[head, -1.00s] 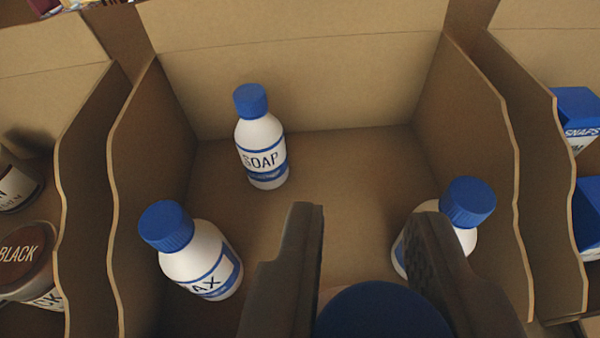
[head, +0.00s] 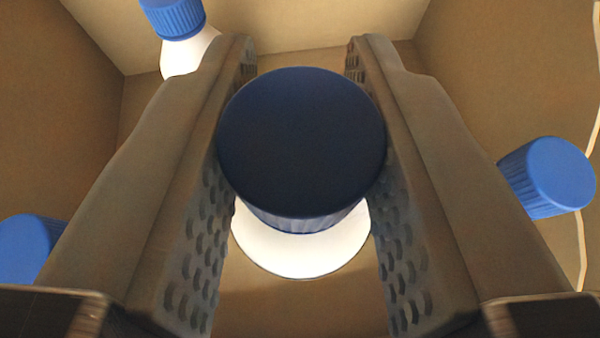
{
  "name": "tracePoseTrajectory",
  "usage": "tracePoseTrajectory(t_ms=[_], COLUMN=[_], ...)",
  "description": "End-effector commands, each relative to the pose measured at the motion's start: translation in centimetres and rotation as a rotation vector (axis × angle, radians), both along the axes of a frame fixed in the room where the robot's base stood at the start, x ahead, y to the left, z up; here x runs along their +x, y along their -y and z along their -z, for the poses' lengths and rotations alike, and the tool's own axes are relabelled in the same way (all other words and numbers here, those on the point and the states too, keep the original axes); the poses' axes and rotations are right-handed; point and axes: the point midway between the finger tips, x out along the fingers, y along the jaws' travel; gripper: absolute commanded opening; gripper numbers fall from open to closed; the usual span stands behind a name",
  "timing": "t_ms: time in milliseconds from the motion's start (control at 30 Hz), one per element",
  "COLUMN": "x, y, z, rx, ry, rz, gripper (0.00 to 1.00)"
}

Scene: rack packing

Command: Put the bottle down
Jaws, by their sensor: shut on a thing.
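A white bottle with a dark blue cap (head: 302,140) is in the middle of the view. Its white shoulder (head: 300,245) shows below the cap, and its lower body and base are hidden. My gripper (head: 302,50) is shut on this bottle, with one finger along each side of the cap. I look down on the cap from close above. I cannot tell whether the base touches the carton floor.
The bottle is inside a cardboard carton (head: 480,75). Other blue-capped bottles stand around it: one at the back left (head: 180,35), one at the left edge (head: 30,248), one at the right (head: 548,178). Carton walls rise at the back and both sides.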

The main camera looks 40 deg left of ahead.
Motion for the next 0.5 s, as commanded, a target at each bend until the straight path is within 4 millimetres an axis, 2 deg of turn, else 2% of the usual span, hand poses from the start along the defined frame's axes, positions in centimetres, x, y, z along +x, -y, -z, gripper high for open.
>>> tracePoseTrajectory(t_ms=[300,500], x=[0.0,0.0], y=[0.0,0.0], z=[3.4,3.9], rx=[-0.001,0.001], ry=[-0.002,0.001], rz=[0.0,0.0], gripper=[0.0,0.0])
